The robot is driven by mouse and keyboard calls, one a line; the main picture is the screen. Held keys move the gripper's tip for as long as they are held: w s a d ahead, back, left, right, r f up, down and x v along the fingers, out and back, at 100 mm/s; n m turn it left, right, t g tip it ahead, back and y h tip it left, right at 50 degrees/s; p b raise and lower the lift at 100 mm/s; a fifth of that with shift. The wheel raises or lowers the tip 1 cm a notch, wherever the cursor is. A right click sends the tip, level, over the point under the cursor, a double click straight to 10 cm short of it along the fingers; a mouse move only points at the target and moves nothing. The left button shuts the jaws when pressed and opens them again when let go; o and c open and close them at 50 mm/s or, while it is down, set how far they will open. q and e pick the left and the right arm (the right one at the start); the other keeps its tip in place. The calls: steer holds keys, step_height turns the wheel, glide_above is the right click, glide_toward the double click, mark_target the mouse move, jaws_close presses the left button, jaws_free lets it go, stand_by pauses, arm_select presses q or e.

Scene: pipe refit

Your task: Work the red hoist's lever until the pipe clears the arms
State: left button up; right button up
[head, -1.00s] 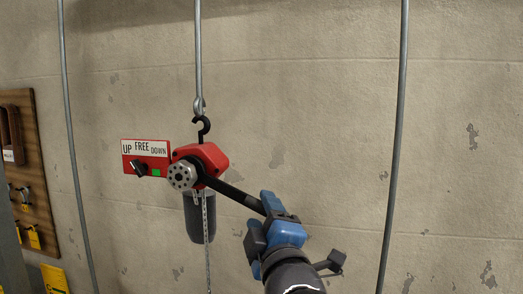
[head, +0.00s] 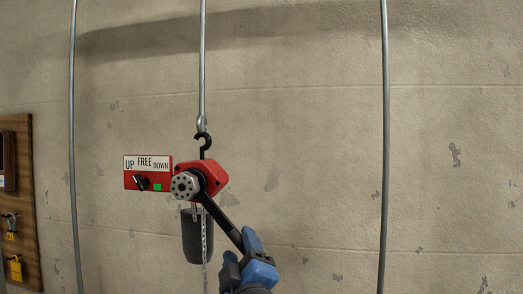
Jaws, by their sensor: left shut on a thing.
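The red hoist (head: 214,177) hangs by its black hook from a grey rod in the middle of the head view. Its black lever (head: 224,224) slopes steeply down and to the right. My left gripper (head: 250,243) is shut on the lever's lower end. The selector plate (head: 148,172) left of the hoist reads UP, FREE and DOWN. Its black knob (head: 142,183) is tilted toward the upper left, on the UP side, and a green patch shows beside it. A chain (head: 204,245) hangs below, in front of a dark cylindrical bag. The pipe, its arms and my right gripper are out of view.
Vertical grey rods stand left (head: 74,150) and right (head: 385,150) of the hoist. A wooden board (head: 22,205) with hung yellow-tagged items is at the left edge. The wall (head: 300,120) behind is plain, with open space right of the hoist.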

arm_select(q)
steer(key=shift+a, duration=0.1)
steer(key=shift+d+r+n, duration=0.6)
steer(key=shift+d+r, duration=0.15)
steer(key=shift+r, duration=0.15)
steer(key=shift+s+d+r+n+g+y+p, duration=0.3)
steer(key=shift+d+r+g, duration=0.15)
steer(key=shift+d, duration=0.2)
steer(key=shift+w, duration=0.1)
steer(key=shift+d+r, duration=0.15)
steer(key=shift+r, duration=0.25)
steer(key=r, duration=0.1)
steer(key=d+n+p, duration=0.1)
steer(key=r, duration=0.1)
steer(key=shift+s+d+r+n+g, duration=0.25)
steer(key=shift+d+r+n+g, duration=0.05)
steer(key=shift+d+g, duration=0.05)
steer(key=shift+r+p, duration=0.1)
steer(key=shift+p, duration=0.2)
